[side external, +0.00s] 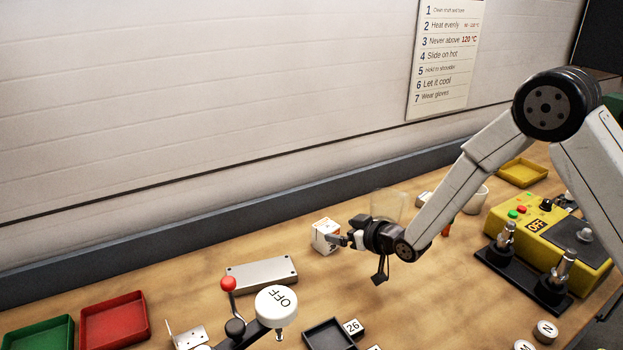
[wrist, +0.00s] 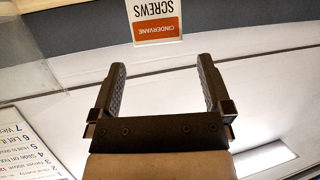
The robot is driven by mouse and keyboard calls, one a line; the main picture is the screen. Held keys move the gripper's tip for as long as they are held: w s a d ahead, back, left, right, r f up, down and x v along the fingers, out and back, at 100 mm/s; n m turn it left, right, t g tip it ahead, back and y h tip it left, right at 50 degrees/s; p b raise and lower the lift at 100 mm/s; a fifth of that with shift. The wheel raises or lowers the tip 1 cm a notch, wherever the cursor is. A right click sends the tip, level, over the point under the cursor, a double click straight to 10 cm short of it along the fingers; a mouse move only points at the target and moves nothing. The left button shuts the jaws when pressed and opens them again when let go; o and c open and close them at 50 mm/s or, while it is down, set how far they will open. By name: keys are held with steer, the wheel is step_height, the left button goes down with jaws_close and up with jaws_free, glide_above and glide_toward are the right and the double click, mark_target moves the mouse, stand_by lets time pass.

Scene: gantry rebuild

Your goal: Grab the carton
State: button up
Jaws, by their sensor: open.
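The carton (side external: 325,231) is a small white box standing on the wooden bench, near the wall-side edge. In the wrist view the carton (wrist: 143,9) appears upside down at the top edge, with "SCREWS" lettering and an orange "CINDERVANE" label; part of it is cut off by the frame. My gripper (side external: 341,240) is low over the bench, just right of the carton in the side view. In the wrist view my gripper (wrist: 160,62) has its two black fingers wide apart and nothing between them. The carton lies beyond the fingertips, roughly centred on the gap.
A clear vessel (side external: 389,204) stands close behind my gripper. A grey metal box (side external: 262,274) lies left of the carton. A yellow control box (side external: 535,232) is at right.

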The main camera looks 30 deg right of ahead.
mark_target(331, 229)
steer(key=shift+x, duration=2.4)
steer(key=shift+r, duration=0.1)
steer(key=shift+c, duration=0.2)
steer(key=c, duration=1.2)
steer(key=shift+c, duration=0.2)
steer(key=shift+r, duration=0.2)
steer(key=shift+r, duration=0.8)
steer(key=s+d+r, duration=0.2)
steer(key=s+r, duration=0.9)
steer(key=s, duration=0.2)
steer(key=shift+s, duration=0.4)
